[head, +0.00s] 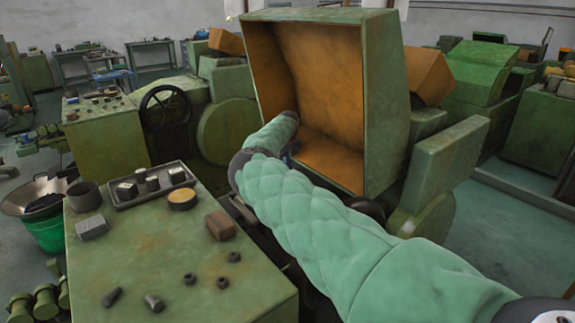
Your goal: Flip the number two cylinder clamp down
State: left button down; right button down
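My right arm in its padded green sleeve comes in from the lower right, bends at a dark joint, and reaches to the open orange-lined housing (388,95) of a green machine. The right gripper cannot be made out; the forearm and sleeve cover the area where it would be. The number two cylinder clamp cannot be picked out; the arm covers the machine's lower middle. My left gripper is not in view.
A green worktop (200,285) at front left carries a grey tray (152,188) with small blocks, a dark cup (84,196), a brown block (220,225) and loose small parts. A handwheel (166,108) stands behind. A green bucket (46,234) stands on the floor at left.

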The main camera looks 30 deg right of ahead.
jog(key=shift+w+f+b, duration=0.3)
jog(key=shift+f, duration=0.5)
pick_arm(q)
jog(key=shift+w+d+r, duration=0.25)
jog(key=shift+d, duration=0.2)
pick_arm(e)
jog(key=shift+a, duration=0.1)
